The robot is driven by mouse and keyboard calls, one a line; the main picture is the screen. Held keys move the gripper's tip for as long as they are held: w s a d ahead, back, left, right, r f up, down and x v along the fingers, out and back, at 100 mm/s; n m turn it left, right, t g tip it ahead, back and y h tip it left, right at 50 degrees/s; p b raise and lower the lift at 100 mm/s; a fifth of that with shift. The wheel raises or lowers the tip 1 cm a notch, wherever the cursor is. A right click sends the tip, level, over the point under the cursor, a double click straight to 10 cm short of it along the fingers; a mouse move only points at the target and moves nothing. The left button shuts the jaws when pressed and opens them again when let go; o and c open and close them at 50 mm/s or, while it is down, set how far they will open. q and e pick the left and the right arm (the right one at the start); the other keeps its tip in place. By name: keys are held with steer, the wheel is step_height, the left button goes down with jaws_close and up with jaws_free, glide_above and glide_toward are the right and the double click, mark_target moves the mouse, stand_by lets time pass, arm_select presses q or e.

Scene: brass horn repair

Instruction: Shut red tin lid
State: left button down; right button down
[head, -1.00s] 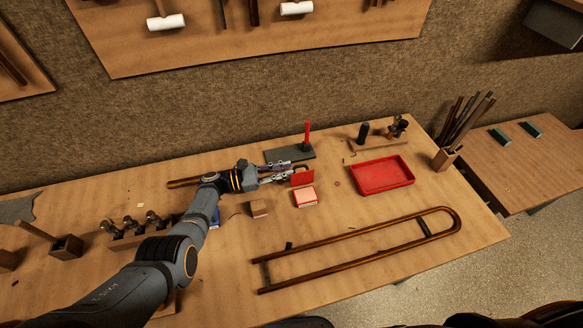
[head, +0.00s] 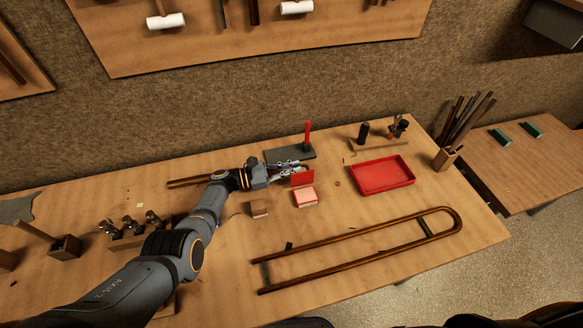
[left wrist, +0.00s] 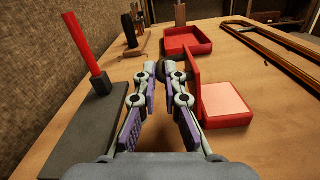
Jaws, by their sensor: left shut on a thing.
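The red tin (head: 305,197) sits on the bench with a pale pink face inside; the tin also shows at the right of the left wrist view (left wrist: 226,104). Its red lid (head: 302,178) stands upright and open along the far side, and edge-on in the wrist view (left wrist: 194,72). My left gripper (head: 297,167) is just behind the lid, its fingers nearly together. In the wrist view the fingertips (left wrist: 159,70) are left of the lid, beside a dark curved piece (left wrist: 180,68). What lies between them is hidden. My right gripper is out of view.
A grey slab (head: 275,156) with a red upright rod (head: 307,134) lies behind the gripper. A red tray (head: 382,176) is to the right. A long brass slide (head: 350,246) lies in front. A small wooden block (head: 259,208) is left of the tin.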

mark_target(294, 176)
arm_select(q)
steer(key=shift+s, duration=0.1)
steer(key=m, duration=0.1)
steer(key=s+r+m, duration=0.1)
steer(key=m, duration=0.1)
steer(key=shift+s+d+p, duration=0.15)
steer(key=shift+s+p, duration=0.1)
steer(key=shift+p, duration=0.15)
steer(key=shift+s+d+r+m+b, duration=0.15)
steer(key=shift+s+m, duration=0.35)
steer(key=shift+m, duration=0.5)
steer(key=shift+s+d+m+b, duration=0.15)
steer(key=shift+s+m, duration=0.3)
steer(key=shift+m, duration=0.55)
steer(key=shift+a, duration=0.1)
steer(key=c, duration=1.8)
jaws_free()
steer(key=shift+o, duration=0.4)
steer(key=a, duration=0.4)
steer(key=s+a, duration=0.1)
steer(key=a, duration=0.3)
steer(key=s+a, duration=0.1)
steer(key=a, duration=0.3)
steer(key=shift+s, duration=0.2)
